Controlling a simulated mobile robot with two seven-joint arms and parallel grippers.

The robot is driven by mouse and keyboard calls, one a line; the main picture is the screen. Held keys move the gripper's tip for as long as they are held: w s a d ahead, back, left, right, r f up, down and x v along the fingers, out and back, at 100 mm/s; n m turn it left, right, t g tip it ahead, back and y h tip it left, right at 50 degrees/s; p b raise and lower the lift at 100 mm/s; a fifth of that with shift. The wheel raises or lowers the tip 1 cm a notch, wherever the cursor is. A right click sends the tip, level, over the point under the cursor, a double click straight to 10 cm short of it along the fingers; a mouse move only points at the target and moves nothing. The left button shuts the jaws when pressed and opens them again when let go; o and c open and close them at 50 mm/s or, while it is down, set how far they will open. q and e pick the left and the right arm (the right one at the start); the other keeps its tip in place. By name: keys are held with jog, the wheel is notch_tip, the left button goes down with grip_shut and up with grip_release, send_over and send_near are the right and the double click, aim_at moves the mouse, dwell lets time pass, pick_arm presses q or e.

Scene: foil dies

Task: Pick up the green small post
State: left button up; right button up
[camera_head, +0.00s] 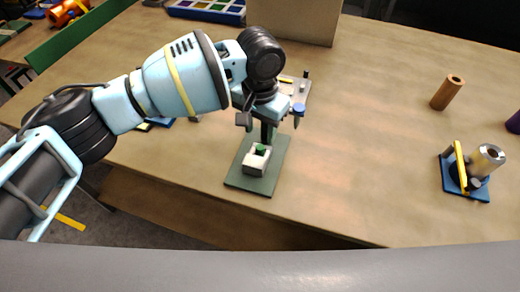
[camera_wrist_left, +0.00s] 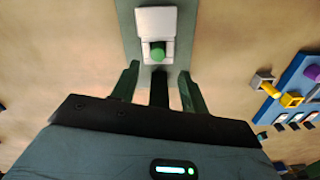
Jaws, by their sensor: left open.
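The green small post (camera_head: 261,148) sits upright in a white block (camera_head: 256,163) on a dark green base plate (camera_head: 246,183) near the table's front edge. In the left wrist view, the round green top of the post (camera_wrist_left: 158,50) shows inside the white block (camera_wrist_left: 156,18). My left gripper (camera_head: 270,121) is above and just behind the post in the head view, open and empty. In the left wrist view its two fingers (camera_wrist_left: 158,72) are spread apart, with the post beyond the tips and roughly centred between them. A dark upright (camera_wrist_left: 159,90) shows between the fingers. My right gripper is not seen.
A blue fixture with a yellow plate and metal cylinder (camera_head: 487,158) stands at the right. A brown cylinder (camera_head: 447,92) stands behind it. A beige box (camera_head: 293,20) and a blue compartment tray (camera_head: 207,10) are at the back. The table between plate and right fixture is clear.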

aim_at(260, 147)
pick_arm(q)
jog(key=f, duration=0.5)
jog(key=shift+s, duration=0.35)
grip_shut()
